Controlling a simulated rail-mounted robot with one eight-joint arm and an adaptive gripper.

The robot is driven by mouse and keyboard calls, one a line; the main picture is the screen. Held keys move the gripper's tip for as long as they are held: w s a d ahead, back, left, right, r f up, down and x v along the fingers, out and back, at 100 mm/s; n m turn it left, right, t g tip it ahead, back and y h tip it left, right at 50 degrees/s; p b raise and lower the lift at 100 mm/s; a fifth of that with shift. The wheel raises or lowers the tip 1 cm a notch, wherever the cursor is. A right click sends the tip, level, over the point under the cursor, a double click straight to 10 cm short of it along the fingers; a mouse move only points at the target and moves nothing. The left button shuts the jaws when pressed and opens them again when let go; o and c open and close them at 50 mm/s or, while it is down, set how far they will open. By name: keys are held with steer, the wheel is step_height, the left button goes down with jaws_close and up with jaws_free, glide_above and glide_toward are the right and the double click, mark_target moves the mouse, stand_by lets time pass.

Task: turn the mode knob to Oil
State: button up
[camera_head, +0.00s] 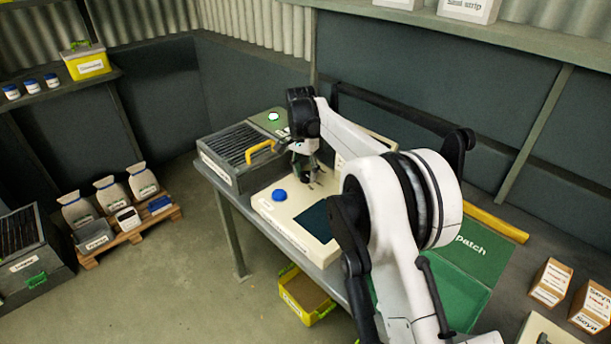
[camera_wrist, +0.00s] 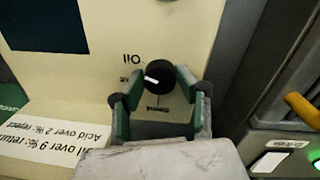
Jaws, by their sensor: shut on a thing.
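The mode knob (camera_wrist: 160,75) is black and round with a white pointer mark. It sits on a cream panel in the wrist view, and the mark points left, toward a small blurred label. An upside-down "Oil" label (camera_wrist: 132,59) is printed just above that one, up and left of the knob. Another small label (camera_wrist: 158,108) lies below the knob. My gripper (camera_wrist: 161,82) is shut on the knob, with one green-and-grey finger on each side. In the head view my gripper (camera_head: 309,181) is at the cream instrument (camera_head: 268,212), and the knob cannot be made out.
The instrument has a blue button (camera_head: 279,195) and a dark screen (camera_head: 316,220). A grey ribbed unit with a yellow handle (camera_head: 261,150) stands close behind it. A green dispatch mat (camera_head: 483,248) and small cartons (camera_head: 551,282) are to the right.

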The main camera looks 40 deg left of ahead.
mark_target(303, 173)
steer(key=shift+m, duration=0.9)
steer(key=o, duration=1.1)
steer(key=r, duration=1.2)
steer(key=shift+a, duration=0.4)
